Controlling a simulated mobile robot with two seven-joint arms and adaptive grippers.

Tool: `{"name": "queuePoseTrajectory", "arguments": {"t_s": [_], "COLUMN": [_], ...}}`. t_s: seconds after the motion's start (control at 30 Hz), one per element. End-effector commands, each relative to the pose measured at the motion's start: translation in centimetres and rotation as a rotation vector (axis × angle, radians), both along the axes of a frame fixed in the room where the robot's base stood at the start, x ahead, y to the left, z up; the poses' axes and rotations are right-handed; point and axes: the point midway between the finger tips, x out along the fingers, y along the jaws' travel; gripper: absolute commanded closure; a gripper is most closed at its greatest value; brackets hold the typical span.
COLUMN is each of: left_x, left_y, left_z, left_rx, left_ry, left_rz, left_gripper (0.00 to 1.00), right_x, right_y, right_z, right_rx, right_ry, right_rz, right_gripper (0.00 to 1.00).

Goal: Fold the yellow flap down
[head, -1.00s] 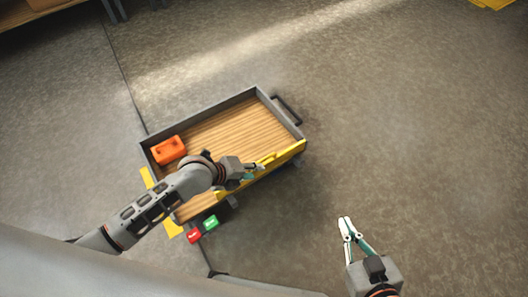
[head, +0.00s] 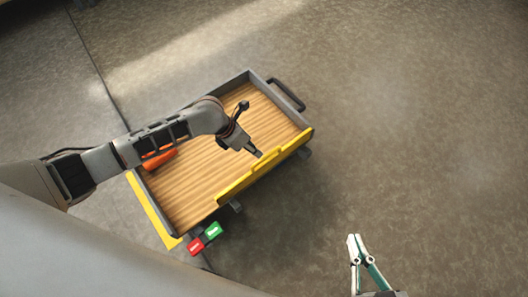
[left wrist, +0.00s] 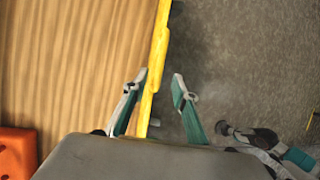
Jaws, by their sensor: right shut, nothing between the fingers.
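The yellow flap (head: 233,188) runs upright along the near-right long side of a cart with a wooden bed (head: 192,188). My left gripper (head: 258,153) reaches over the bed, close to the flap's inner side in the head view. In the left wrist view my left gripper (left wrist: 159,83) is open, and the yellow flap (left wrist: 158,50) runs between its fingers, nearer the left one. I cannot tell whether they touch. My right gripper (head: 356,237) is shut and empty, off to the right of the cart over the floor.
An orange block (head: 160,159) lies on the bed, partly behind my left arm. A yellow strip (head: 150,210) runs along the cart's left end. A red block (head: 196,246) and a green block (head: 213,231) are at the near corner. A dark handle (head: 287,94) sticks out at the far end.

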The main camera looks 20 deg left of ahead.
Motion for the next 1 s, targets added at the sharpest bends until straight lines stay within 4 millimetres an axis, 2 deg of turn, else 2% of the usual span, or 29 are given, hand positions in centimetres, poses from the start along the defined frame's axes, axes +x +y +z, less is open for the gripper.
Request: {"name": "queuePoseTrajectory", "arguments": {"t_s": [0.3, 0.43, 0.6, 0.87, 0.9, 1.0], "left_x": [0.4, 0.9, 1.4, 1.7, 1.7, 1.6], "left_y": [-1.7, -2.3, -2.7, -2.7, -2.7, -2.7], "left_z": [-4.8, -6.2, -6.9, -6.7, -6.7, -6.7], "left_rx": [-0.001, -0.002, -0.001, 0.000, 0.000, 0.000], "left_ry": [0.012, 0.009, 0.004, -0.001, -0.001, -0.001], "left_rz": [0.001, 0.001, 0.001, 0.001, 0.001, 0.001], "left_gripper": [0.72, 0.72, 0.72, 0.72, 0.75, 1.00], "right_x": [0.4, 0.2, 0.0, 0.1, 0.1, 0.1], "right_y": [1.0, 1.7, 2.4, 2.5, 2.5, 2.5], "right_z": [0.4, 0.3, 0.4, 0.6, 0.6, 0.6], "right_rx": [0.061, 0.110, 0.158, 0.166, 0.166, 0.166], "right_ry": [-0.008, 0.000, 0.007, 0.004, 0.004, 0.004], "right_rz": [-0.013, -0.025, -0.036, -0.039, -0.039, -0.039], "right_gripper": [1.00, 1.00, 1.00, 1.00, 1.00, 1.00]}}
